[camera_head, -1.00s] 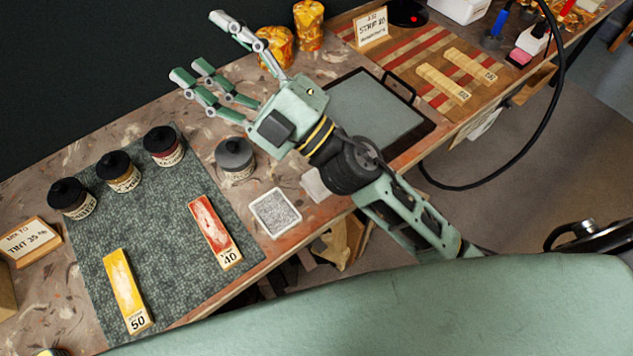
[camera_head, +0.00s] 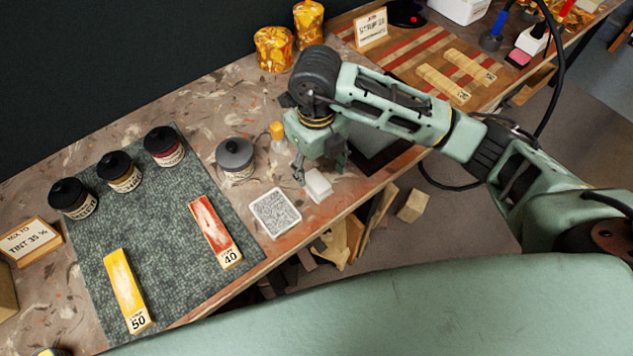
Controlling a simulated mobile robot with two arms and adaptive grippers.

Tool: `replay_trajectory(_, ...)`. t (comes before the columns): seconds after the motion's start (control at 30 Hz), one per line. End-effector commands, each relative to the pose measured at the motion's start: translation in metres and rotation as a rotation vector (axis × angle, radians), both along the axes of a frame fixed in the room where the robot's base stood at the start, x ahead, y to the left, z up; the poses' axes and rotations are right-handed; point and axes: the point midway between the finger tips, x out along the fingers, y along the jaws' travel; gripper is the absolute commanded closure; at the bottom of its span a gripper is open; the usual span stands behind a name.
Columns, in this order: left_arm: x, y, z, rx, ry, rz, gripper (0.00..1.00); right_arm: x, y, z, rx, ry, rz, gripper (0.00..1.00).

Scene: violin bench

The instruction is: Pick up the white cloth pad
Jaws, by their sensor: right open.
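The white cloth pad (camera_head: 318,186) is a small pale block near the front edge of the bench, just right of a white-framed speckled square (camera_head: 275,213). My right gripper (camera_head: 320,172) points down over the pad, with its fingers apart, one on the left and one on the right of the pad's far side. The pad's far part is partly hidden by the gripper. Whether the fingers touch the pad I cannot tell. My left gripper is not in view.
A grey-lidded jar (camera_head: 235,158) and a small amber-topped bottle (camera_head: 278,136) stand close left of my right gripper. A dark tray (camera_head: 378,158) lies under my right forearm. A green mat (camera_head: 165,235) with jars and colour strips covers the left.

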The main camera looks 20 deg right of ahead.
Motion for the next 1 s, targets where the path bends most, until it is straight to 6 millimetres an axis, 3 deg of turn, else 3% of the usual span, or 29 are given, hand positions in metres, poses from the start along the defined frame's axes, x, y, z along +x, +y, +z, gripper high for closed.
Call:
replay_trajectory(0.43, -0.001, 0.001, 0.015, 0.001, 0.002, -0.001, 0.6, 0.001, 0.002, -0.058, 0.006, 0.003, 0.003, 0.42)
replay_trajectory(0.73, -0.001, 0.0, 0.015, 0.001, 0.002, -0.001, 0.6, 0.002, 0.002, -0.064, 0.006, 0.0, 0.005, 0.42)
replay_trajectory(1.0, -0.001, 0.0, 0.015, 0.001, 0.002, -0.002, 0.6, 0.001, 0.002, -0.064, 0.006, 0.0, 0.005, 0.66)
